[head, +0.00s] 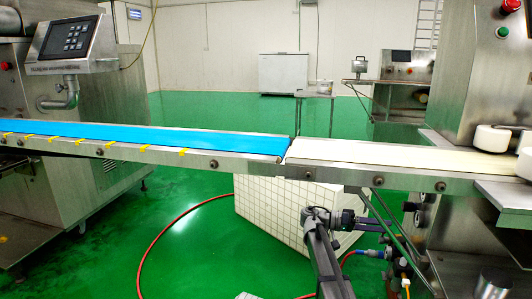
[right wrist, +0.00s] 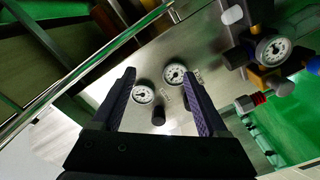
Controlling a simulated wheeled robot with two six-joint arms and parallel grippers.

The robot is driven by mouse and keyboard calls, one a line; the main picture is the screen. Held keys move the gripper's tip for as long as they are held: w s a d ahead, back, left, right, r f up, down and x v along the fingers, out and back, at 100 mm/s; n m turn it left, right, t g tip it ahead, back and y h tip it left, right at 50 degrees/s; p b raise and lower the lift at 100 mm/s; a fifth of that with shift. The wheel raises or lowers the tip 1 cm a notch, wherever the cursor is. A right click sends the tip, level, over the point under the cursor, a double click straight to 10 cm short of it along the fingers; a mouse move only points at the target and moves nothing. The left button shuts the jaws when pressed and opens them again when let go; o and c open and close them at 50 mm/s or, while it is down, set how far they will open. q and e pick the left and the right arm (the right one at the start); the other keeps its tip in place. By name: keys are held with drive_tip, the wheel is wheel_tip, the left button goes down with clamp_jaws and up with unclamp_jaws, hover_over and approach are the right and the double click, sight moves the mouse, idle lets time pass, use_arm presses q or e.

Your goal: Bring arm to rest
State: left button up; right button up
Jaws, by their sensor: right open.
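My right arm rises from the bottom of the head view, below the conveyor. Its gripper (head: 378,224) points right, towards the valves and frame under the machine. In the right wrist view the right gripper (right wrist: 159,76) is open, with two dark ridged fingers apart and nothing between them. Behind the fingers is a metal panel with two round gauges (right wrist: 174,74) and a dark knob (right wrist: 158,117). I cannot tell how far the fingertips are from the panel. My left gripper is not in view.
A conveyor with a blue belt (head: 170,136) and a cream belt (head: 400,155) crosses above the arm. A white tiled block (head: 270,210) stands behind the arm. A red hose (head: 152,245) loops on the green floor. Another gauge with valves (right wrist: 272,50) is at right in the wrist view.

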drive_tip(key=s+a+r+n+t+y+p, duration=0.1)
drive_tip(key=s+a+n+t+y+p, duration=0.1)
drive_tip(key=s+a+n+y+p, duration=0.85)
drive_tip(key=s+a+n+t+y+p, duration=0.2)
drive_tip(key=s+a+n+y+p, duration=0.3)
drive_tip(key=s+a+p, duration=1.1)
drive_tip(key=s+a+r+p, duration=0.1)
drive_tip(key=r+p, duration=1.5)
drive_tip(key=r, duration=0.2)
drive_tip(key=s+a+r+m+p, duration=0.1)
drive_tip(key=s+a+r+p, duration=0.1)
drive_tip(key=r+p, duration=1.5)
drive_tip(key=shift+s+a+r+y, duration=0.2)
drive_tip(key=shift+r+y, duration=0.15)
drive_tip(key=shift+r, duration=0.45)
drive_tip(key=shift+f+m, duration=0.1)
drive_tip(key=shift+m, duration=0.15)
